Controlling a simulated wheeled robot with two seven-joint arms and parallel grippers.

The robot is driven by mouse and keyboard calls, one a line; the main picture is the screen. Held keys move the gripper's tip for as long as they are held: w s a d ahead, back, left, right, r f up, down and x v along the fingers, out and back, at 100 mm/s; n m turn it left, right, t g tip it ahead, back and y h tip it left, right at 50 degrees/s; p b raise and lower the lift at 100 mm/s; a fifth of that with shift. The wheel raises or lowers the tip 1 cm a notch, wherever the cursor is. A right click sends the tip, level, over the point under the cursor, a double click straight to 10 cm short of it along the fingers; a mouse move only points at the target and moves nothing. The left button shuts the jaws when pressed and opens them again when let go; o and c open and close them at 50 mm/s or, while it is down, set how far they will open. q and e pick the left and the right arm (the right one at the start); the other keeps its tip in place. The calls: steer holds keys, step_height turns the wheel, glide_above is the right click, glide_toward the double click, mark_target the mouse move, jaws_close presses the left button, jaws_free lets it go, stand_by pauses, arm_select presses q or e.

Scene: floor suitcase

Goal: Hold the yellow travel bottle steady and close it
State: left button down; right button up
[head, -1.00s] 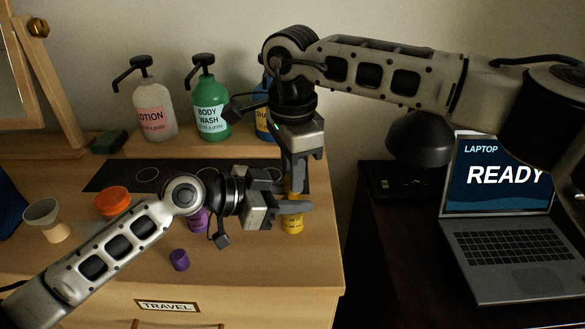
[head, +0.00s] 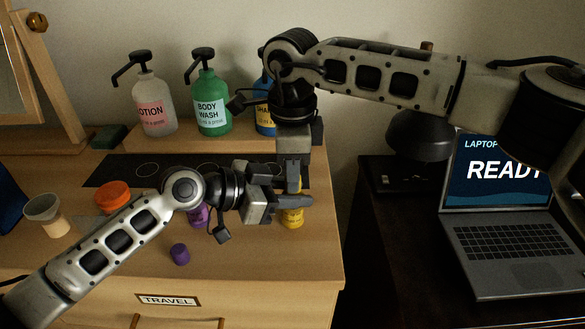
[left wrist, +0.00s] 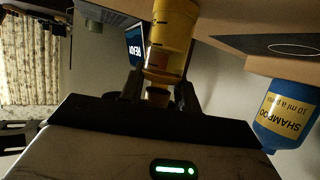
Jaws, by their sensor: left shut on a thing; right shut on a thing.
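The yellow travel bottle (head: 293,218) stands upright near the right edge of the wooden dresser top. My left gripper (head: 290,201) is shut around it from the left, and its fingers hide part of the bottle. In the left wrist view, which is turned over, the yellow bottle (left wrist: 172,45) shows beyond the left fingers (left wrist: 160,92). My right gripper (head: 293,184) points straight down over the bottle's top and is shut there. What it grips, by its place the bottle's cap, is hidden by the fingers, so I cannot tell how it sits on the neck.
A purple bottle (head: 199,216) is partly behind my left wrist, with a purple cap (head: 180,254) in front. Lotion (head: 154,108), body wash (head: 211,103) and shampoo (head: 264,118) pumps stand behind. A laptop (head: 510,250) is at right.

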steer(key=m, duration=1.2)
steer(key=shift+m, duration=0.4)
steer(key=m, duration=1)
steer(key=o, duration=0.9)
steer(key=shift+o, duration=0.2)
